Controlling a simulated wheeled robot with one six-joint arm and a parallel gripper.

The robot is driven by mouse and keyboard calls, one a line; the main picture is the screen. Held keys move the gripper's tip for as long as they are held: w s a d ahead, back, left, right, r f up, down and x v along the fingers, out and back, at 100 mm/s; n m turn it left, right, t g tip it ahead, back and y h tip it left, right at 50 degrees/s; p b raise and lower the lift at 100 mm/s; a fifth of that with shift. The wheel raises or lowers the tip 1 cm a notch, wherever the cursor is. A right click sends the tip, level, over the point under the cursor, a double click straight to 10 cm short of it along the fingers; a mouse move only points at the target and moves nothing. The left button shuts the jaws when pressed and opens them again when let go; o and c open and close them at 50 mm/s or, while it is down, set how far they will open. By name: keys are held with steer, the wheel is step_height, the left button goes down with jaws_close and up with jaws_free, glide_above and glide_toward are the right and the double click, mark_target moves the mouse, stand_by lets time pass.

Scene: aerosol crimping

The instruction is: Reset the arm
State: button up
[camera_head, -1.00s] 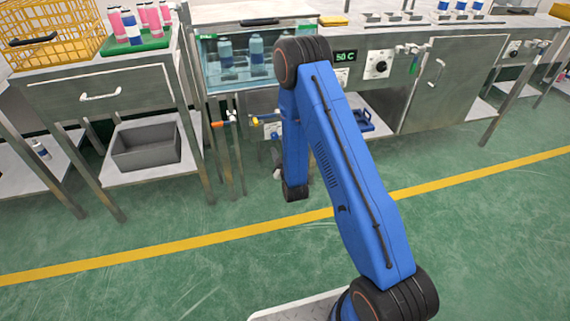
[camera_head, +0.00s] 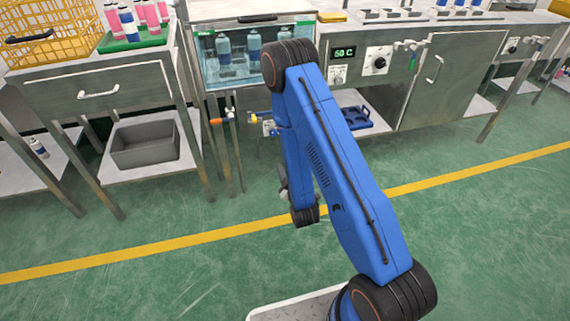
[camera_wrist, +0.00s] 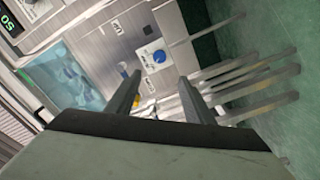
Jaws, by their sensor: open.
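My gripper (camera_wrist: 160,95) shows in the wrist view with its two dark fingers apart and nothing between them. In the head view my blue arm stands folded over the floor in front of the bench. The gripper itself is mostly hidden there behind the lower arm link.
The water bath (camera_head: 211,77) holds several bottles, beside a panel reading 50 C. At left are a drawer table (camera_head: 100,118), a yellow basket (camera_head: 50,33), a green tray (camera_head: 108,47) of bottles and a grey bin (camera_head: 146,158). The green floor (camera_head: 480,230) is clear.

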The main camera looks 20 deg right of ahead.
stand_by(0.3)
steer(key=w+r+m+g, duration=0.2)
steer(key=w+r, duration=0.1)
steer(key=r, duration=0.3)
steer(key=s+d+r+m+g, duration=0.1)
steer(key=s+r+m+g, duration=0.15)
steer(key=r, duration=0.45)
steer(key=s+d+r+m+g, duration=0.2)
steer(key=s+r, duration=0.2)
steer(key=r, duration=0.4)
steer(key=s+d+r+m+g, duration=0.1)
steer(key=s+r, duration=0.3)
steer(key=s, duration=0.7)
steer(key=s+d+r+m+g, duration=0.1)
steer(key=s+r+m+g, duration=0.1)
steer(key=s, duration=1)
steer(key=s+d+r+m+g, duration=0.2)
steer(key=s+r, duration=0.4)
steer(key=s, duration=0.6)
steer(key=shift+g, duration=0.85)
